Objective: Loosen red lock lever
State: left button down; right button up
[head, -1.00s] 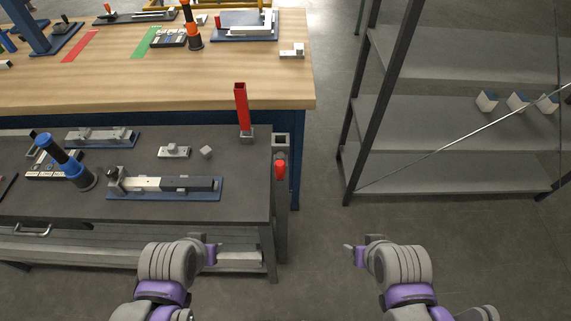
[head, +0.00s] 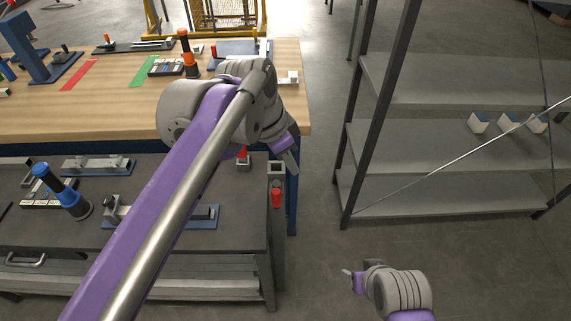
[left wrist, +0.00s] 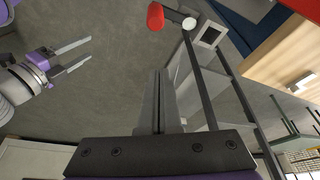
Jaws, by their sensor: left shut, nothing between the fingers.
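The red lock lever (head: 276,197) hangs at the right end of the dark workbench, below a square grey tube end (head: 277,168). In the left wrist view the red lever (left wrist: 155,16) is at the top, on a dark arm with a white round end. My left gripper (head: 292,163) is shut and empty, just above and right of the tube end, pointing down; it is apart from the lever. Its shut fingers show in the left wrist view (left wrist: 159,98). My right gripper (head: 350,277) is low right, away from the bench; its fingers look spread in the left wrist view (left wrist: 88,52).
A wooden-topped table (head: 100,115) stands behind. A grey shelf (head: 440,145) stands right, with open floor between.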

pick_arm(q)
jog(key=x, duration=0.8)
jog(key=shift+s+a+r, duration=0.15)
jog(key=shift+s+a, duration=0.15)
jog(key=shift+a, duration=0.35)
jog(key=shift+s+a+r, duration=0.15)
jog(key=shift+s+a, duration=0.2)
jog(key=shift+a, duration=0.3)
jog(key=shift+s+a+r, duration=0.15)
jog(key=shift+s+a, duration=0.15)
jog(key=shift+a, duration=0.3)
